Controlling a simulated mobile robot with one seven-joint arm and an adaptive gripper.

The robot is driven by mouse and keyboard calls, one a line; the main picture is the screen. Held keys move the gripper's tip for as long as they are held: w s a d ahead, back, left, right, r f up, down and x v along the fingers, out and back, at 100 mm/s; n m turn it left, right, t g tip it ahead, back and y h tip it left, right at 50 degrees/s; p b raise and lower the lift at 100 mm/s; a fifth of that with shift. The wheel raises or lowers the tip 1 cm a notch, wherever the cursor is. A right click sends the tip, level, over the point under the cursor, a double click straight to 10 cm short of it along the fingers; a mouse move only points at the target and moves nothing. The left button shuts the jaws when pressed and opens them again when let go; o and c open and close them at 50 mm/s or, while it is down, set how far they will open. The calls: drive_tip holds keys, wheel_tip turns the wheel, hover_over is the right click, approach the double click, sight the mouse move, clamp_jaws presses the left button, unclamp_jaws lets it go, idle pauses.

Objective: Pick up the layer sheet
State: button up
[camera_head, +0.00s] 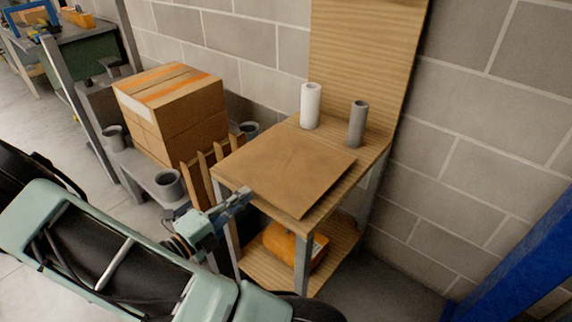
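The layer sheet (285,165) is a flat brown square lying on top of a small wooden table (372,152). Its near left edge lies along the table's near edge. My gripper (246,195) is at that near left edge of the sheet, at about tabletop height. Its fingertips are small and dark against the table edge. I cannot tell whether they touch the sheet or whether they are open or shut.
A white roll (310,106) and a grey roll (357,124) stand behind the sheet, before a tall wooden back panel (362,60). An orange item (290,245) lies on the lower shelf. A large carton (178,110) stands left. A blue post (525,265) stands right.

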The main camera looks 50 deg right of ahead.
sight(255, 185)
drive_tip(key=d, duration=0.1)
drive_tip(key=d+b, duration=0.1)
drive_tip(key=d, duration=0.3)
drive_tip(key=shift+w, duration=0.3)
drive_tip(key=shift+c, duration=0.5)
clamp_jaws()
drive_tip(key=shift+r, duration=0.2)
